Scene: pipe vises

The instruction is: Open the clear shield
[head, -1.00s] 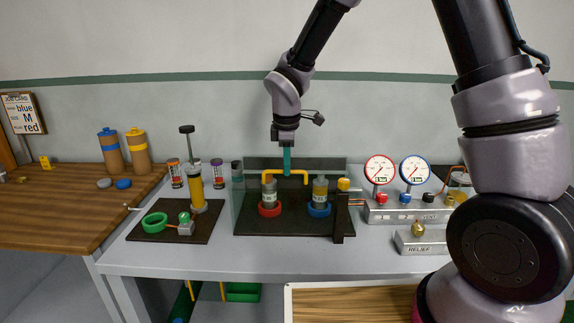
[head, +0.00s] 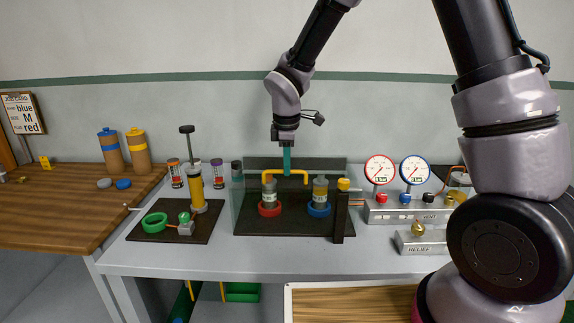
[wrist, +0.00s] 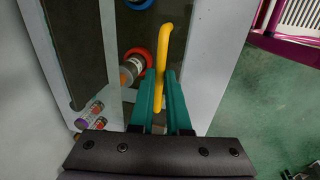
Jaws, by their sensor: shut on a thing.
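The clear shield (head: 238,203) stands over a dark base on the grey bench, with a yellow bar handle (head: 299,174) across its upper part. My gripper (head: 287,168) has teal fingers pointing down and is shut on this handle. In the wrist view, the yellow handle (wrist: 164,50) runs between the fingertips (wrist: 160,85). Behind the shield, one cylinder stands in a red ring (head: 270,210) and another in a blue ring (head: 319,210). The shield's edges are faint, so its exact tilt is hard to tell.
A dark post (head: 340,218) stands at the right of the base. Further right are two gauges (head: 380,169) on a manifold and a RELIEF block (head: 420,243). On the left, a dark plate (head: 148,229) holds a pump and a green ring.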

